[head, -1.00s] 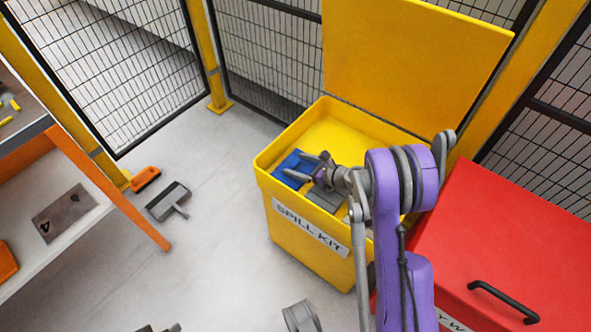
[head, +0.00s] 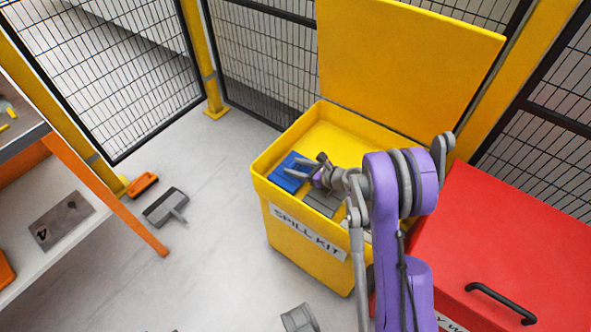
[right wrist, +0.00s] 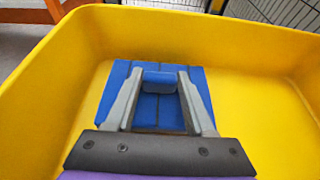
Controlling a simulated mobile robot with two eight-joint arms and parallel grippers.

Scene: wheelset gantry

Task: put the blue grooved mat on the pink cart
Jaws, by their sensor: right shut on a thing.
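The blue grooved mat (head: 283,182) lies inside the open yellow spill kit bin (head: 310,232), near its left side. In the right wrist view the mat (right wrist: 145,106) shows its grooves and a raised blue part between my fingers. My right gripper (head: 297,167) reaches into the bin from the right and is shut on the mat. In the right wrist view its two grey fingers (right wrist: 160,76) stand on either side of the raised part. I cannot tell whether the mat is clear of what lies under it. My left gripper and the pink cart are not in view.
Grey pads (head: 320,203) lie in the bin beside the mat. The bin's yellow lid (head: 408,65) stands open behind it. A red box (head: 505,235) is at the right. A brush (head: 165,205) and an orange item (head: 143,184) lie on the floor, left of clear floor.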

